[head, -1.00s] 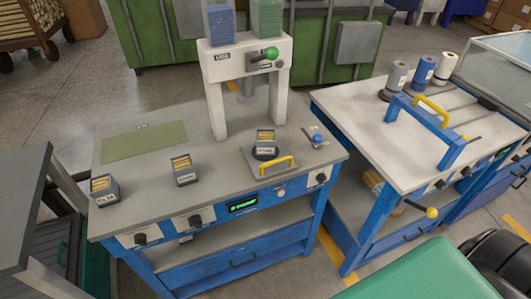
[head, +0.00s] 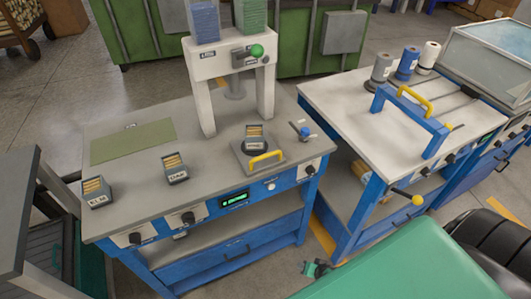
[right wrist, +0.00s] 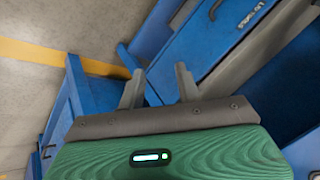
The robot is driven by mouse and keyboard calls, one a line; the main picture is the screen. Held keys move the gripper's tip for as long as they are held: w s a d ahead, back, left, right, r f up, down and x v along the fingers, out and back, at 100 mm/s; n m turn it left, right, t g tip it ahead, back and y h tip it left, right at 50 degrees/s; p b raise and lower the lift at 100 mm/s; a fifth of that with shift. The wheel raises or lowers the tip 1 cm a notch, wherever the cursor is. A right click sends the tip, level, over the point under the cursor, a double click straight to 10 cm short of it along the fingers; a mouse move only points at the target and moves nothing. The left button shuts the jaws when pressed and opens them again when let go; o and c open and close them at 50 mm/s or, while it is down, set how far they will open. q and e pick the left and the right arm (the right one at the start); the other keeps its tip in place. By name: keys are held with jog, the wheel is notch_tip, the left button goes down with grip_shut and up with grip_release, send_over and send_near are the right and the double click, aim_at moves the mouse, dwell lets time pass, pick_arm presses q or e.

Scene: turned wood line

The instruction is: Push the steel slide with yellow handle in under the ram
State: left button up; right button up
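The steel slide (head: 240,157) with its yellow handle (head: 265,159) lies on the left bench top, pulled out in front of the white press (head: 203,95). A small grey box of wooden pieces (head: 254,138) stands on a black disc on the slide. The ram (head: 235,92) hangs between the press legs, behind the slide. My right gripper (head: 316,268) is low in front of the bench, well away from the handle. In the right wrist view my right gripper (right wrist: 159,88) has its fingers apart with nothing between them. My left gripper is not in view.
Two more grey boxes, one at the left (head: 97,192) and one mid-bench (head: 175,168), stand on the bench top. A small blue-topped tool (head: 302,132) lies right of the slide. Another bench (head: 350,110) stands at the right, with a narrow floor gap between.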

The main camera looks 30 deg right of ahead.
jog(key=w+d+r+m+t+y, duration=0.1)
jog(key=w+r, duration=0.2)
jog(key=r, duration=0.4)
jog(key=w+d+r+m+t+p, duration=0.1)
jog(key=w+r+m+t, duration=0.1)
jog(key=w+r, duration=0.35)
jog(key=w+r+m+t+y, duration=0.1)
jog(key=w+r, duration=0.1)
jog(key=r, duration=0.6)
jog(key=m+t+y+p, duration=0.1)
jog(key=m+t+y, duration=0.1)
jog(key=t+y, duration=0.15)
send_near(266, 156)
jog(key=shift+t+h, duration=0.25)
jog(key=shift+h, duration=0.2)
jog(key=p+x, duration=0.1)
jog(key=x, duration=0.2)
jog(key=p+x, duration=0.1)
jog(key=x, duration=0.3)
jog(key=p+x, duration=0.1)
jog(key=x, duration=0.2)
jog(key=shift+w+a+f+p, duration=0.15)
jog(key=shift+a+f+p, duration=0.05)
jog(key=shift+f+p, duration=0.15)
grip_shut()
